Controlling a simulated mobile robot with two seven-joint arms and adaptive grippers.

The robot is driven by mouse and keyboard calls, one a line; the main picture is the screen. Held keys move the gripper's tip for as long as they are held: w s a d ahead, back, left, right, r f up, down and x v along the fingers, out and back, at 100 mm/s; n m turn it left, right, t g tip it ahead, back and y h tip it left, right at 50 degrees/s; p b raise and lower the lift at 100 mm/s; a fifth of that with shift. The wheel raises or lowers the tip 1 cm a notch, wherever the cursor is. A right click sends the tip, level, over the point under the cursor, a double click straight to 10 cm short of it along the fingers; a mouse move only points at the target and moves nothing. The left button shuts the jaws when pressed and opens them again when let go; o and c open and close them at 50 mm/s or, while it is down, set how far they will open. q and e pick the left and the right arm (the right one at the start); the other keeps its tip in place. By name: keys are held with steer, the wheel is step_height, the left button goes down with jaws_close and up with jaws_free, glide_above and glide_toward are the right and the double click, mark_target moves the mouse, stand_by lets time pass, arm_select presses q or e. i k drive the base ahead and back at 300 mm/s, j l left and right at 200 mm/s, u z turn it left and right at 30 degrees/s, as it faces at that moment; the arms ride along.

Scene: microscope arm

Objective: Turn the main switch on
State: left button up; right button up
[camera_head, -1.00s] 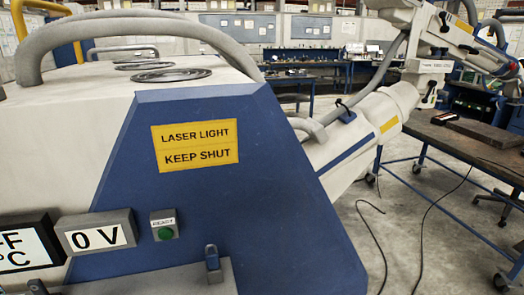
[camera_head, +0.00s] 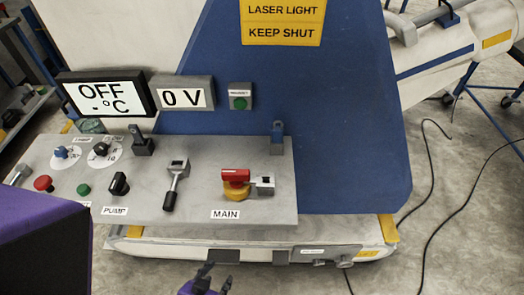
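The main switch (camera_head: 236,178) has a red handle on a yellow round base. It is on the sloping grey control panel (camera_head: 215,208), above a label reading MAIN (camera_head: 225,214). A small grey block (camera_head: 265,184) sits just right of the switch. My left gripper (camera_head: 217,274) is at the bottom edge, below the panel and apart from the switch. Its dark fingertips are spread apart, with nothing seen between them. Most of its body is cut off by the frame. My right gripper is not in view.
A lever with a black grip (camera_head: 170,198) stands left of the switch. The PUMP knob (camera_head: 119,184) and a red button (camera_head: 43,183) are farther left. Displays read OFF (camera_head: 100,93) and 0 V (camera_head: 184,97).

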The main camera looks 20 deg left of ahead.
mark_target(237, 178)
steer(key=k+j+z, duration=0.6)
steer(key=j+z, duration=0.15)
steer(key=k+j+z, duration=0.35)
steer(key=i, duration=0.45)
